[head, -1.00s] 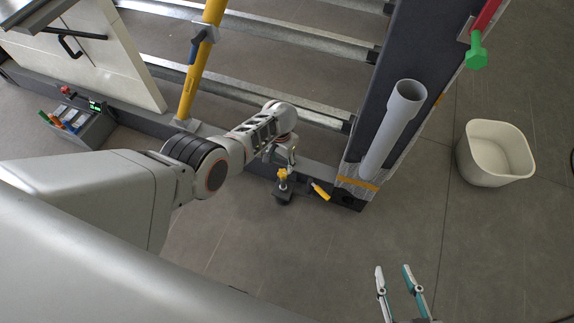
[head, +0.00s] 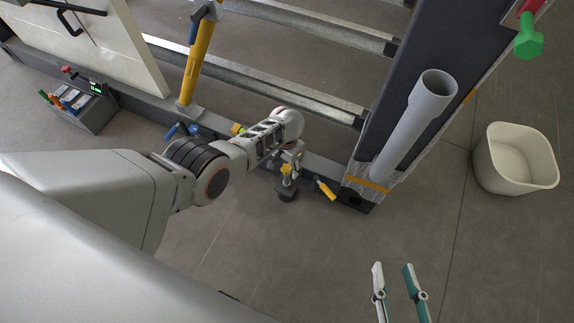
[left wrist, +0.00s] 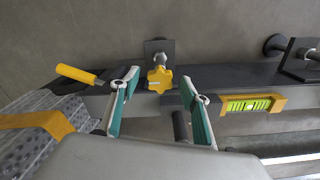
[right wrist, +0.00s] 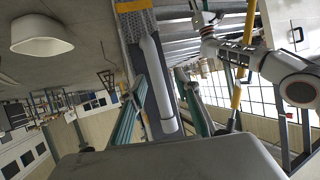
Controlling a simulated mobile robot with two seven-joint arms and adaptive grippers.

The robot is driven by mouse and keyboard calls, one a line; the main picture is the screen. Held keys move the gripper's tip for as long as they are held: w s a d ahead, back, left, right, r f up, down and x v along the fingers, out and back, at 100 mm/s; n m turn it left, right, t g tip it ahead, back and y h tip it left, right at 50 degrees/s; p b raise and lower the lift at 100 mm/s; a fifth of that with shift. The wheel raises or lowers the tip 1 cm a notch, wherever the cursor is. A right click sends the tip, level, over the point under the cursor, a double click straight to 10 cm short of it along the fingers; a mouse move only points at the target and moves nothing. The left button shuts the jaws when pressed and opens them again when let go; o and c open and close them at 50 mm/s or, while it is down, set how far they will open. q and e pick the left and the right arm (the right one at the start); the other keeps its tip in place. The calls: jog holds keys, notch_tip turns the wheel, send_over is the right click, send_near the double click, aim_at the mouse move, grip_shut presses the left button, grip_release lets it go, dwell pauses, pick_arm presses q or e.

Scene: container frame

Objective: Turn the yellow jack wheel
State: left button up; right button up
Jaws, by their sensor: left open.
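The yellow jack wheel (head: 287,170) is a small lobed knob on a dark jack at the foot of the frame. In the left wrist view the wheel (left wrist: 159,79) shows between the fingertips and slightly beyond them. My left gripper (left wrist: 158,90) is open, one finger on each side of the wheel, with no contact visible. In the head view the left arm's wrist hides most of this gripper, which is just above the wheel. My right gripper (head: 393,266) is open and empty over the floor at the lower right; its fingers also show in the right wrist view (right wrist: 156,82).
A yellow handle (head: 326,190) sticks out right of the wheel. A spirit level (left wrist: 250,104) lies on the frame beam. A grey pipe (head: 412,125) stands at the dark post. A white bin (head: 482,165) and tool box (head: 97,112) stand on the floor. Floor in front is clear.

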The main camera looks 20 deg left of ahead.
pick_arm(q)
jog(key=c, duration=0.9)
jog(key=shift+c, duration=0.9)
pick_arm(e)
jog(key=shift+s+f, duration=0.3)
jog(key=shift+f, duration=0.1)
